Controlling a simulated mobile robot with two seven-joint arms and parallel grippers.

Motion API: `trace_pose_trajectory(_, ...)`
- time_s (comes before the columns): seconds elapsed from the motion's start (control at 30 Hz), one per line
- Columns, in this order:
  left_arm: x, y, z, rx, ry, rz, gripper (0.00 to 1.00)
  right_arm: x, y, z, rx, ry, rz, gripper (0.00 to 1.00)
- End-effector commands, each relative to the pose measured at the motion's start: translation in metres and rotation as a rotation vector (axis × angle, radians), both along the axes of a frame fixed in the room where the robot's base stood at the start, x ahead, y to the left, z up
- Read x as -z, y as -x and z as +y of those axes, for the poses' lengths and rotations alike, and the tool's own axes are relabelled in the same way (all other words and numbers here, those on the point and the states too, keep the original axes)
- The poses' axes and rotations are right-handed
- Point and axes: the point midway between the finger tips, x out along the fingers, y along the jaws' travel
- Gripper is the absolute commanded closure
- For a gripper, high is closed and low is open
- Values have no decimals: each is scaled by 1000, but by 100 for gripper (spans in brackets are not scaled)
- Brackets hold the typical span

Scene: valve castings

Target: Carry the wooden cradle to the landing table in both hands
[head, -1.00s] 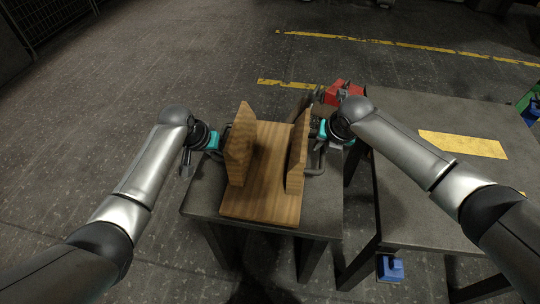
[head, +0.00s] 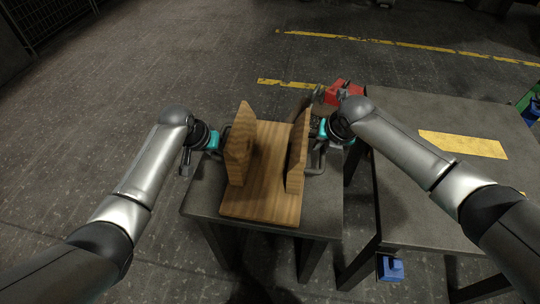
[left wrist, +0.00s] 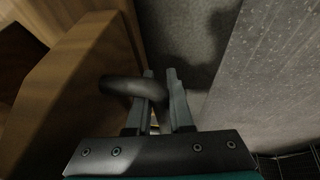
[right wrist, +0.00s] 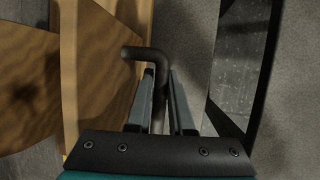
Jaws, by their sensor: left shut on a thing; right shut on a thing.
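The wooden cradle (head: 268,180), a flat board with two upright side plates, is on or just above a small dark table (head: 200,200); I cannot tell whether it touches. My left gripper (head: 221,141) is shut on the dark handle at its left side; the left wrist view shows that handle (left wrist: 120,86) between the fingers (left wrist: 160,80). My right gripper (head: 319,133) is shut on the right handle (head: 318,158), a bent dark bar that also shows in the right wrist view (right wrist: 140,53). The larger table (head: 410,195) with a yellow patch (head: 462,145) stands to the right.
A red object (head: 343,91) lies beyond my right gripper, near the larger table's far left corner. A blue object (head: 390,268) is low by that table's front. A narrow gap separates the two tables. The floor to the left is clear.

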Motion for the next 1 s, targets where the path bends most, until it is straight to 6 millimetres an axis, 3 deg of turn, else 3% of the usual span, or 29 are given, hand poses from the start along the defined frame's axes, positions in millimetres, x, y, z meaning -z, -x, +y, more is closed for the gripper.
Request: trace_pose_trajectory(1.0, -53, -3, 1, -2, 0, -9, 100, -54, -4, -1, 3, -1, -11, 100)
